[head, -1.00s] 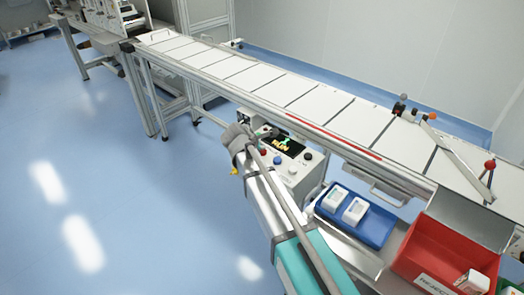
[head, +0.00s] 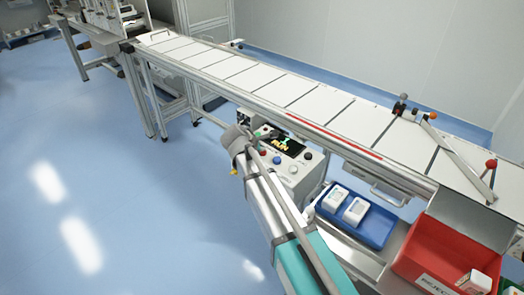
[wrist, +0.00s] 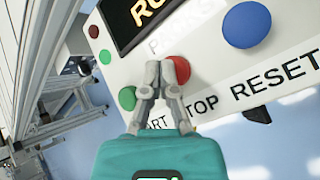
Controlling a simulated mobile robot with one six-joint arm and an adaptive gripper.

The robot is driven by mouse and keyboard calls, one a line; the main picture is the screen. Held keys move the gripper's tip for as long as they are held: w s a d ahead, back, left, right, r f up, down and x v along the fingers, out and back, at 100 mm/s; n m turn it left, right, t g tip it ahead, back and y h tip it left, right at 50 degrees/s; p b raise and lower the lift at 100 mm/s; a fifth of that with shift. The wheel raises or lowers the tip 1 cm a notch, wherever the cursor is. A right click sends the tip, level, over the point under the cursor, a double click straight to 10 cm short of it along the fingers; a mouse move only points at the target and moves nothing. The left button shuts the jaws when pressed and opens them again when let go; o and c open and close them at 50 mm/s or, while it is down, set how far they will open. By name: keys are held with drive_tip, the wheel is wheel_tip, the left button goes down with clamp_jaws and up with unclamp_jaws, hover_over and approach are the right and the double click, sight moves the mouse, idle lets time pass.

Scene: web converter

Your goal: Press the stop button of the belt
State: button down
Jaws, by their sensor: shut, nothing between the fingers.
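The control box (head: 293,182) stands beside the belt (head: 258,78), and its display (head: 290,147) reads RUN. In the wrist view, the red stop button (wrist: 180,69) sits above the printed word STOP, with a green button (wrist: 127,98) to its left and a blue button (wrist: 246,25) above RESET to its right. My gripper (wrist: 161,68) is shut and empty. Its fingertips overlap the left part of the red button; I cannot tell whether they touch it. In the head view, my arm hides part of the box and its buttons.
A blue tray (head: 375,229) with two white boxes and a red reject bin (head: 416,246) stand to the right. Open floor lies left.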

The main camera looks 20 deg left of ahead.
drive_tip(key=shift+f, duration=0.15)
idle(0.6)
drive_tip(key=shift+r+p, duration=0.95)
drive_tip(key=shift+r, duration=0.1)
drive_tip(key=shift+r+p, duration=2.5)
drive_tip(key=shift+r, duration=0.05)
